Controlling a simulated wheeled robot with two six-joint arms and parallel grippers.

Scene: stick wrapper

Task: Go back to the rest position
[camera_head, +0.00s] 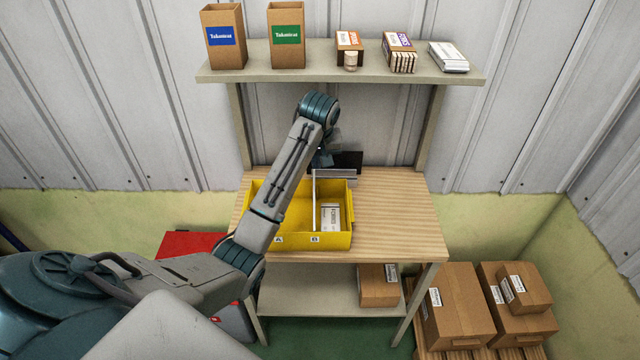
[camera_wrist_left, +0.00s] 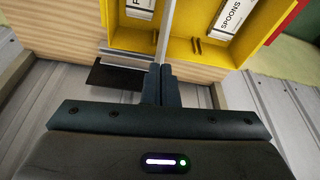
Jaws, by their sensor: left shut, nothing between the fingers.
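My left arm comes in from the left and reaches over the yellow bin. My left gripper (camera_head: 322,160) is behind the bin at the back of the table, partly hidden by its own wrist. In the left wrist view its fingers (camera_wrist_left: 161,76) are together and empty, close to the end of the bin's divider; I cannot tell whether they touch it. The yellow bin (camera_head: 310,241) has compartments marked A and B. A white packet (camera_head: 331,215) lies in B. The wrist view shows a packet labelled SPOONS (camera_wrist_left: 232,16) in the other compartment. My right gripper is not in view.
A black plate (camera_head: 348,161) and grey metal piece (camera_head: 336,179) stand behind the bin. The wooden table (camera_head: 398,215) is clear on the right. A shelf (camera_head: 340,73) above holds boxes and packets. Cardboard boxes (camera_head: 458,305) stand at lower right, a red thing (camera_head: 190,243) at left.

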